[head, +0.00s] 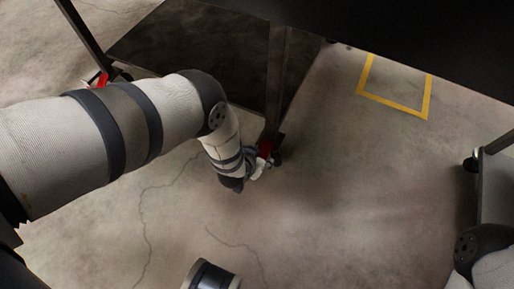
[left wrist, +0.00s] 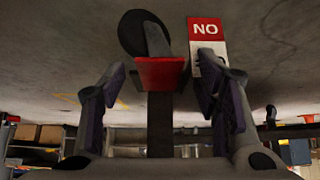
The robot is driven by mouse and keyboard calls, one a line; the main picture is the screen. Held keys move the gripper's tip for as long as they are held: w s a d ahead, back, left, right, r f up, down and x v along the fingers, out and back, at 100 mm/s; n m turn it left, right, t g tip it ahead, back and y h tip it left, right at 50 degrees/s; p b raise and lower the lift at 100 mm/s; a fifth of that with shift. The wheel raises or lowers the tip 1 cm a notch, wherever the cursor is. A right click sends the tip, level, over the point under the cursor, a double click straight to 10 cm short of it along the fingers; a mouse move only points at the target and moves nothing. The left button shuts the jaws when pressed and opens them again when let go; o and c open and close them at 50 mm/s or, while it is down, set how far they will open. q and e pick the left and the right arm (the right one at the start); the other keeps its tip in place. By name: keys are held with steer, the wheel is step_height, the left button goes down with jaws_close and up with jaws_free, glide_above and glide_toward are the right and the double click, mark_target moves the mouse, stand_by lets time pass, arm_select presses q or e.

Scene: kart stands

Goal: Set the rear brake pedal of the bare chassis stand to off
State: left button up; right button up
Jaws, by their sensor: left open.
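A red brake pedal (head: 265,147) is at the foot of the dark stand leg (head: 276,80), by a black caster. In the left wrist view the red pedal (left wrist: 160,72) lies below a dark caster wheel (left wrist: 143,34). My left gripper (head: 258,168) is down by this pedal, small and partly hidden in the head view. In the left wrist view my left gripper (left wrist: 160,90) is open, one finger on each side of the pedal, with gaps showing. I cannot tell whether the pedal is on or off. My right gripper is not in view.
Another red pedal (head: 103,79) is at the stand's left leg. A red and white sign marked NO (left wrist: 206,30) is beside the caster. A yellow floor outline (head: 428,95) is at upper right. Another wheeled stand (head: 493,185) is at the right edge. The middle floor is clear.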

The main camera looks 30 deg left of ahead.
arm_select(q)
steer(key=v, duration=1.2)
steer(key=shift+s+f, duration=0.1)
steer(key=shift+f, duration=0.05)
